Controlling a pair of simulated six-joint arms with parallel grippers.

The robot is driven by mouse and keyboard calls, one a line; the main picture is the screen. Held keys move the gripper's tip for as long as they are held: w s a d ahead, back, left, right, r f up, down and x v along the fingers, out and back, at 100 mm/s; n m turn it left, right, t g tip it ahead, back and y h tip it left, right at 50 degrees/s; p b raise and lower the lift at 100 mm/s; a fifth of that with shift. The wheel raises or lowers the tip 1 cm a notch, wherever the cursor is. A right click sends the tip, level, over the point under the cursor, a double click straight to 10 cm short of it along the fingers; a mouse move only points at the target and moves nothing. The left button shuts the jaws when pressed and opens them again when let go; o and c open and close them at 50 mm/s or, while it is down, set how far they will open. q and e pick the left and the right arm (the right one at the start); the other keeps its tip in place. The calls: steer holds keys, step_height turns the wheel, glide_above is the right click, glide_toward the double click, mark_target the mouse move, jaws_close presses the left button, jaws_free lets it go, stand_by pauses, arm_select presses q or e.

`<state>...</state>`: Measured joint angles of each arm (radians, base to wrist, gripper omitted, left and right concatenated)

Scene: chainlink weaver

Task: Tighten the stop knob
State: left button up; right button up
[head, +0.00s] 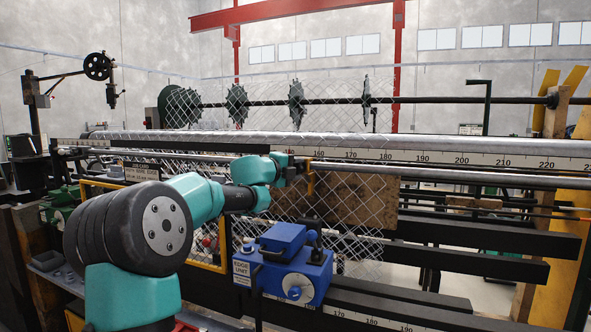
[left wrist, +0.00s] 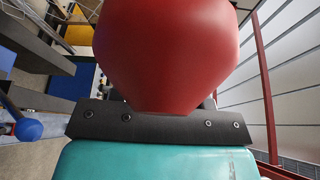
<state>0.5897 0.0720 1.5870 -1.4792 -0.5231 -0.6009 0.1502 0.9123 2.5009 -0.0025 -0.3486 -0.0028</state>
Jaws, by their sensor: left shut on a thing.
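My left gripper (head: 294,170) is at the scale rail in the head view, close to the mesh. Its fingers are small there, and what lies between them is hard to make out. In the left wrist view a large smooth red knob (left wrist: 165,50) fills the space right in front of the gripper's dark mounting bar (left wrist: 160,126) and hides the fingertips. The gripper is shut on this knob. The knob's red face cannot be picked out in the head view. A yellow piece (head: 310,180) stands just right of the gripper. My right gripper is not in view.
The numbered scale rail (head: 440,158) runs across, with chainlink mesh (head: 350,215) hanging around it. A blue edge unit (head: 290,270) with a pale dial sits below the gripper. Dark beams (head: 480,235) lie at the right. A yellow frame (head: 223,245) stands behind my left arm.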

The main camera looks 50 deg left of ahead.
arm_select(q)
steer(key=m+g, duration=0.2)
steer(key=m, duration=0.2)
steer(key=shift+m+y, duration=0.3)
steer(key=shift+y, duration=0.1)
steer(key=shift+m+g+y, duration=0.7)
steer(key=shift+m+g, duration=0.1)
steer(key=shift+m, duration=0.8)
steer(key=o, duration=0.9)
steer(key=shift+s, duration=0.1)
steer(key=v, duration=1.7)
steer(key=shift+s, duration=0.15)
